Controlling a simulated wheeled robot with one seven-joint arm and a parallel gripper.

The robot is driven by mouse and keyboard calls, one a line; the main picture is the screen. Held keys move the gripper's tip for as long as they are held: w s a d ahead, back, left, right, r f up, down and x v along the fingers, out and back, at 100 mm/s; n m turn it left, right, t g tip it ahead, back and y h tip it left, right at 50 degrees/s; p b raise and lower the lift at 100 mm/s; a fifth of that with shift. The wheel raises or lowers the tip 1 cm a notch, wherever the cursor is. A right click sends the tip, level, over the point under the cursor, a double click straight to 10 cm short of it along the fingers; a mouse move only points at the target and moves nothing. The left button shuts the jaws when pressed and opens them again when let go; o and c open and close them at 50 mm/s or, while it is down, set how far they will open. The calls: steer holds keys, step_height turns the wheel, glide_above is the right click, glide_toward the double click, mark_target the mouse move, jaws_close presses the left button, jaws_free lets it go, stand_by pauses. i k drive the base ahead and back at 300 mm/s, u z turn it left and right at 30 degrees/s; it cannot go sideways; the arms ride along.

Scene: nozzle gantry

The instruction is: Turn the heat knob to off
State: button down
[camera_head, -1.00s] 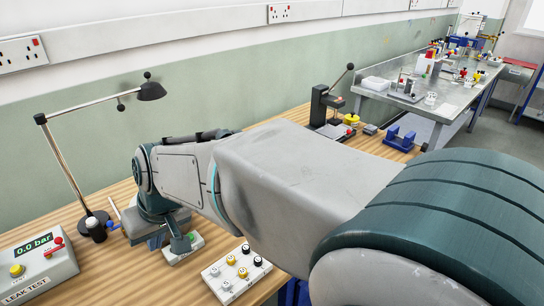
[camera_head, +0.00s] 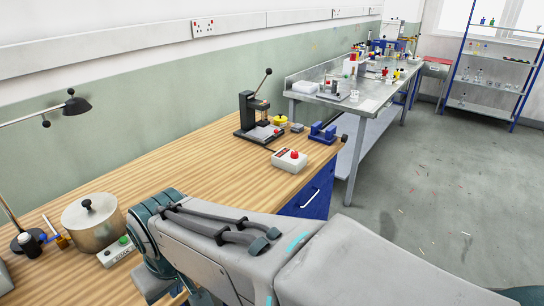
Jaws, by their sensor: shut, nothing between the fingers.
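A small white control box (camera_head: 112,257) stands on the wooden bench at the lower left, in front of a metal pot (camera_head: 95,224) with a black lid knob. A round green part shows on top of the box. A darker detail on its front is too small to tell whether it is the heat knob or how it is set. My arm crosses the lower middle, and its wrist end is just right of the box. My gripper is not visible; the arm's end runs down behind the arm and toward the bottom edge.
A lamp (camera_head: 72,104) reaches in from the left. A lever press (camera_head: 246,110), a white box with a red button (camera_head: 290,160) and a blue holder (camera_head: 323,133) stand farther along the bench. The bench middle is clear. A metal table (camera_head: 366,98) stands beyond.

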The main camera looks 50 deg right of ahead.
mark_target(294, 154)
steer(key=z, duration=0.6)
steer(key=i, duration=0.35)
steer(key=z, duration=1.1)
steer(key=k, duration=0.5)
steer(key=z, duration=1.1)
steer(key=i, duration=1.6)
steer(key=u, duration=0.7)
